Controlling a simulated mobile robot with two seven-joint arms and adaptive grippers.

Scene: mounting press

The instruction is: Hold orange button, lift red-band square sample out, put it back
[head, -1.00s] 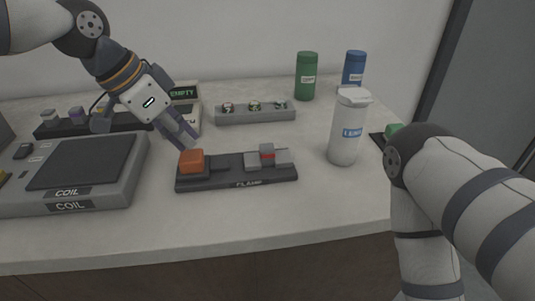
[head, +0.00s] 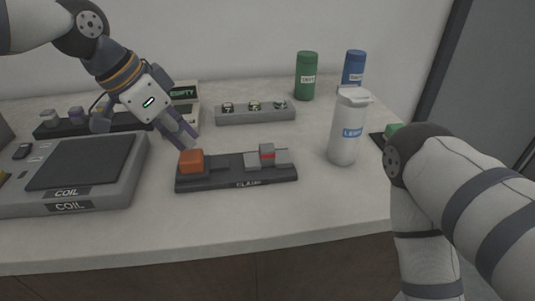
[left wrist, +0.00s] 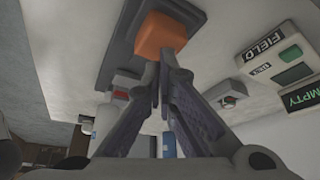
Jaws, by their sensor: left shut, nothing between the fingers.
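The orange button (head: 191,161) stands on the left end of a dark clamp base (head: 222,184) on the counter. The square sample with a red band (head: 267,154) sits between grey jaws on the right part of that base. My left gripper (head: 190,143) is shut and empty, its fingertips just behind and above the button. In the left wrist view the shut fingertips (left wrist: 165,56) reach toward the orange button (left wrist: 160,35); I cannot tell whether they touch it. My right gripper is not in view; only my right arm shows.
A grey rack (head: 255,113) with several samples lies behind the clamp. A white bottle (head: 346,130) stands to the right, with green (head: 307,77) and blue (head: 353,69) bottles behind. A COIL unit (head: 70,175) fills the left. The counter front is clear.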

